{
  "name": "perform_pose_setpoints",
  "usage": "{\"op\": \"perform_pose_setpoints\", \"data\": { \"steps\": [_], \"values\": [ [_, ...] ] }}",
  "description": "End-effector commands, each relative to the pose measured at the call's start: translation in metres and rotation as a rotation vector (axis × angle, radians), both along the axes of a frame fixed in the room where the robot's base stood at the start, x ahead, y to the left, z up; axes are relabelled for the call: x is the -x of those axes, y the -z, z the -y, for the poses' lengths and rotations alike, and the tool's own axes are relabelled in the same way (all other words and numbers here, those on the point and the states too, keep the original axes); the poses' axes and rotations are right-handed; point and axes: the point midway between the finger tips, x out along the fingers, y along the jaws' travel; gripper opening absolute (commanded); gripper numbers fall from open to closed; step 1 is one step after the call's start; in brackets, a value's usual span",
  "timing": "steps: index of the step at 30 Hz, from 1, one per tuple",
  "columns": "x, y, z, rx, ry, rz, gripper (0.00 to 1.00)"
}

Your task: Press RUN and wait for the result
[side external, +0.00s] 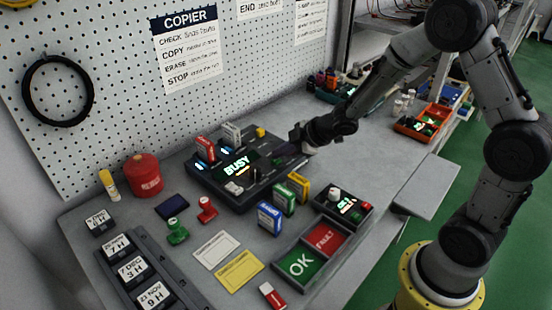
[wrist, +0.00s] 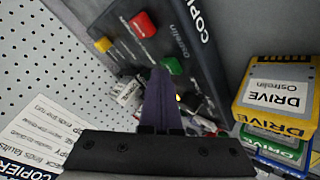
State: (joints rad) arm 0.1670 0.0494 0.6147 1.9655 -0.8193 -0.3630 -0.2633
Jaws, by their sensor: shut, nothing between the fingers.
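The dark copier (side external: 232,194) stands on the bench, and its lit screen (side external: 237,165) reads BUSY. A red drive (side external: 205,148) and a grey drive (side external: 232,133) stand upright in it. My gripper (side external: 296,137) is over the copier's right end. In the wrist view my gripper (wrist: 162,72) is shut and empty, its tips beside a green button (wrist: 173,66). I cannot tell whether they touch it. A red button (wrist: 142,25) and a yellow button (wrist: 104,44) also show on the copier. No RUN label is readable.
Yellow (side external: 298,186), green (side external: 284,198) and blue (side external: 270,217) drives stand in front of the copier. A tray with green OK (side external: 301,264) and red FAULT (side external: 325,238) sections lies at the front. A red canister (side external: 143,175) stands left. The bench behind my gripper is mostly clear.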

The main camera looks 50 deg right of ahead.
Motion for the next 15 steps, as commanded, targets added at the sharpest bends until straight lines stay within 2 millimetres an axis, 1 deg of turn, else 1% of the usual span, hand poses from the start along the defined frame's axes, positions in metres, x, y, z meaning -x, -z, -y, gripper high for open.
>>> {"op": "perform_pose_setpoints", "data": {
  "steps": [9,15],
  "values": [
    [0.001,-0.014,0.0,0.0,0.0,-0.001,0.0],
    [0.001,-0.016,0.0,0.0,0.001,-0.002,0.0]
  ]
}}
